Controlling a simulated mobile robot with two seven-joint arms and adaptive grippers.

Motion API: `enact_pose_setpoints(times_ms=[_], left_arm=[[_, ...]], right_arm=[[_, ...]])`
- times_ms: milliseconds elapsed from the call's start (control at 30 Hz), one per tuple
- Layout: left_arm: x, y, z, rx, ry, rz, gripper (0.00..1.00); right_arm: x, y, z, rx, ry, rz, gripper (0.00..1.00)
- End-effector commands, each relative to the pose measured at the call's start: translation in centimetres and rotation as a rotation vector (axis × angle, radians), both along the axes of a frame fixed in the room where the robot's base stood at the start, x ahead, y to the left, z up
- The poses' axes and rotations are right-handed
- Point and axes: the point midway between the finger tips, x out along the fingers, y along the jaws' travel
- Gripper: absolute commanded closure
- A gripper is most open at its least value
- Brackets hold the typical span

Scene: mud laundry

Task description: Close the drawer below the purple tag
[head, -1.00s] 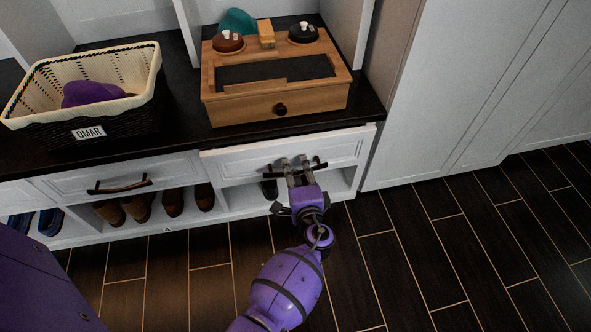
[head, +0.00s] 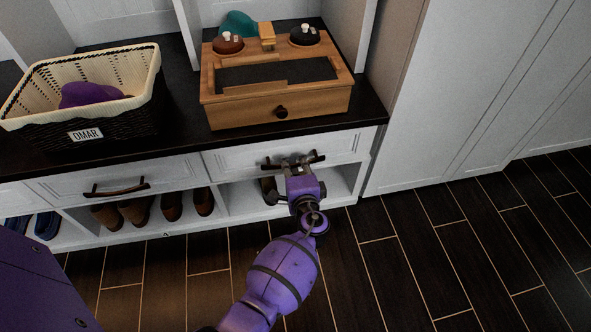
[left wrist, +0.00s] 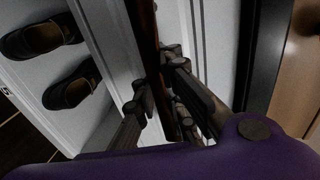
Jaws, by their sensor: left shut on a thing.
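The right-hand white drawer (head: 235,159) sits under the dark counter, and its front looks close to flush with the cabinet. Its dark bar handle (head: 319,157) is partly hidden by my left gripper (head: 297,164), which is shut on it. In the left wrist view the fingers (left wrist: 160,95) close around the dark handle bar (left wrist: 146,35). Another white drawer (head: 70,186) with a dark handle (head: 117,188) is to the left and looks shut. I see no purple tag; the woven basket above has a white tag reading OMAR (head: 86,135). My right gripper is out of view.
A wooden valet box (head: 225,112) with a knobbed drawer stands on the counter (head: 185,118) above the gripped drawer. Shoes (head: 137,211) fill open cubbies below. A tall white cabinet (head: 440,90) borders the right; the dark floor (head: 400,250) in front is clear.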

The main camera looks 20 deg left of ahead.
Motion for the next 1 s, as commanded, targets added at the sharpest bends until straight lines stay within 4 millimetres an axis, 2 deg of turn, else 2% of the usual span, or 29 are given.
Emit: enact_pose_setpoints(times_ms=[167,200,367,833,1000], left_arm=[[0.0,0.0,0.2,0.002,-0.002,0.001,1.00],[0.0,0.0,0.2,0.002,-0.002,0.001,0.92],[0.0,0.0,0.2,0.001,-0.002,0.001,0.72],[-0.1,-0.1,0.1,0.001,-0.001,0.001,0.72],[-1.2,-0.8,0.1,-0.001,0.002,0.001,0.72]], right_arm=[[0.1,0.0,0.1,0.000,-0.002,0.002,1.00],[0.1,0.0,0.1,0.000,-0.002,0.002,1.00],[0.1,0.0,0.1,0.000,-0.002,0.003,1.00],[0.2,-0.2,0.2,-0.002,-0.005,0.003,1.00],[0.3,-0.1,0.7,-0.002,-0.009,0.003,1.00]])
